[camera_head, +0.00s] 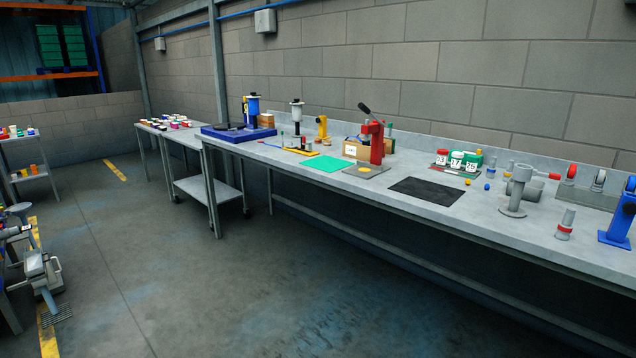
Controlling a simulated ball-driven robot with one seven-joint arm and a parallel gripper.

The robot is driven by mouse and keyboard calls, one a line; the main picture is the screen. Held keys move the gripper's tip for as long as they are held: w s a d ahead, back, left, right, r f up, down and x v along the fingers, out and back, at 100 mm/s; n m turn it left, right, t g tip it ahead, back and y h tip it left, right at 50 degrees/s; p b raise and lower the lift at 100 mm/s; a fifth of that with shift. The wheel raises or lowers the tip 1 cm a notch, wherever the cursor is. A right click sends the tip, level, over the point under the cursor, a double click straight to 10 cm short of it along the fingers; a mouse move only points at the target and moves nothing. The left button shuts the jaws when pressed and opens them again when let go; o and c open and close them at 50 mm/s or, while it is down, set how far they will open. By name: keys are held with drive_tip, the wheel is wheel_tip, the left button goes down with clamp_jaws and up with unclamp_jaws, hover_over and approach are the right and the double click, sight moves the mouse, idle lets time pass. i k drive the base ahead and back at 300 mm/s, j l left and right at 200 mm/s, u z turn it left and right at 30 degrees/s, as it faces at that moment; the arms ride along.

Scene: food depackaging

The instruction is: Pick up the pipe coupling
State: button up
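I cannot tell for sure which piece is the pipe coupling. A small upright grey fitting with a red band (565,225) stands near the front edge of the long bench at the right. Behind it to the left stands a taller grey pipe piece (516,192) on a round flange, with a short grey cylinder (535,190) beside it. These parts are small in the picture. My gripper is not in view.
The long grey bench (470,215) runs along the block wall. A red press (376,145), a black mat (427,190), lidded jars (457,158) and a blue stand (619,220) are on it. The floor (250,290) in front is clear. Grey equipment (40,272) stands at the left.

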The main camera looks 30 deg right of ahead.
sight(522, 174)
drive_tip(key=i+z, duration=0.25)
drive_tip(key=i, duration=0.2)
drive_tip(key=i+j+z, duration=0.25)
drive_tip(key=i, duration=0.2)
drive_tip(key=i+j+z, duration=0.2)
drive_tip(key=i, duration=0.25)
